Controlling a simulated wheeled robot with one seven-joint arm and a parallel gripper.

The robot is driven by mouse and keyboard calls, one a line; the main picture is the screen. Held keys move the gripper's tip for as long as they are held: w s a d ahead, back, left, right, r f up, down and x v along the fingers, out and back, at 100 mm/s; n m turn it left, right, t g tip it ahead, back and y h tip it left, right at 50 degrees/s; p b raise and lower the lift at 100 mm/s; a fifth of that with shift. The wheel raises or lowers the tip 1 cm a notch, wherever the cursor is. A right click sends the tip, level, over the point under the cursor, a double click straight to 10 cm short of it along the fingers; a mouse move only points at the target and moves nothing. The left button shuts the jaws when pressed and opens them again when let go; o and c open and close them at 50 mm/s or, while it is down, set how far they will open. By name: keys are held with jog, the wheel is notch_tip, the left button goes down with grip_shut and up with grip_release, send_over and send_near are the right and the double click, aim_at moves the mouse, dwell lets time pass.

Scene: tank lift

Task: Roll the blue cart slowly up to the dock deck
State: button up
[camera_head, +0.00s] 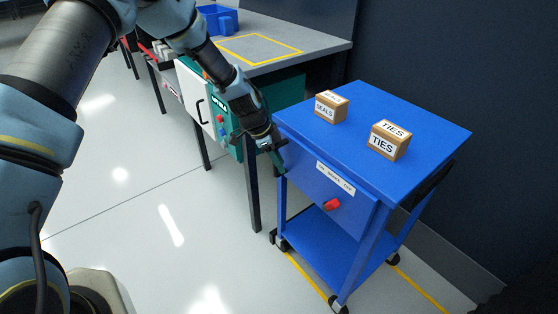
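The blue cart (382,112) stands upright on dark casters in the right half of the view, beside the workbench. Its front has a panel with a white label (335,178) and a red knob (332,204). A lower shelf (325,243) looks empty. Two cardboard boxes stand on its top, one marked SEALS (331,106) and one marked TIES (389,139). My gripper (278,161) is at the cart's left front corner, just below the top's edge. Whether it touches the cart, and whether its fingers are open, I cannot tell. I see no dock deck that I can identify.
A grey workbench (315,38) with a yellow outlined square and a blue bin (218,20) stands behind and left. A green cabinet with a white door (195,92) sits under it. A dark wall (450,60) closes the right. Yellow floor lines (420,290) run beneath the cart. The floor at left is clear.

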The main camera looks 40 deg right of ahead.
jog(key=shift+c, duration=0.2)
grip_shut()
dwell(1.3)
